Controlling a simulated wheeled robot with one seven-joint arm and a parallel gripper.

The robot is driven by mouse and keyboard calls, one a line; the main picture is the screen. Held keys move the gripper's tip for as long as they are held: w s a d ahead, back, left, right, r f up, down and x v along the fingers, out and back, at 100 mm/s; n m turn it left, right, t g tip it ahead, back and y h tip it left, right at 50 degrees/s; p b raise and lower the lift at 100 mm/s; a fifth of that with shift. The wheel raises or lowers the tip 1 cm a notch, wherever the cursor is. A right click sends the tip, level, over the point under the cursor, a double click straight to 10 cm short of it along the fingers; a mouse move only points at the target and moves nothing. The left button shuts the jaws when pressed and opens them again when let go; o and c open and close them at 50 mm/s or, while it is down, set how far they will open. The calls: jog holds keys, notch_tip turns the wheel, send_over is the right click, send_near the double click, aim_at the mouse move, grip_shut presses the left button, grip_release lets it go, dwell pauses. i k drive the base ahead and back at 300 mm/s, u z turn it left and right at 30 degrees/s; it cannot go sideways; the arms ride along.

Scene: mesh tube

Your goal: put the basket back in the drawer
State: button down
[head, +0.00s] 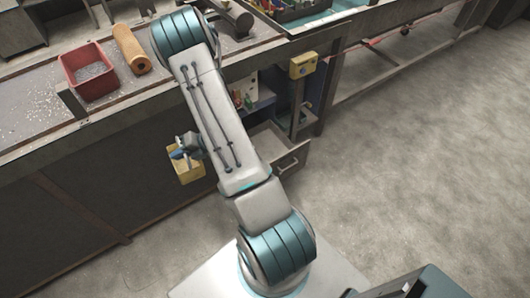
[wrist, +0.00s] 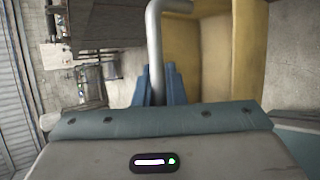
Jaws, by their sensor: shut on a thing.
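The yellow basket (head: 190,174) hangs in the air in front of the bench, left of my arm in the head view. Its yellow wall (wrist: 250,50) and grey metal handle (wrist: 154,35) show large in the wrist view. My gripper (head: 183,152) is above the basket. In the wrist view its blue fingers (wrist: 157,88) are shut around the handle. The drawer (head: 291,164) is pulled out from under the bench, right of my arm. My arm hides part of it, and its inside shows only partly.
The bench top (head: 30,106) carries a red bin (head: 88,70) and a brown roll (head: 131,48). A yellow box (head: 302,65) is by the bench's right end, above the drawer. The grey floor (head: 430,160) to the right is clear.

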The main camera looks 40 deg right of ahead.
aim_at(277, 150)
jog(key=z, duration=0.5)
jog(key=k, duration=0.55)
jog(key=z, duration=1.15)
jog(key=i, duration=0.55)
jog(key=z, duration=0.85)
jog(key=i, duration=0.65)
jog(key=u, duration=0.5)
jog(key=i, duration=0.65)
jog(key=u, duration=0.65)
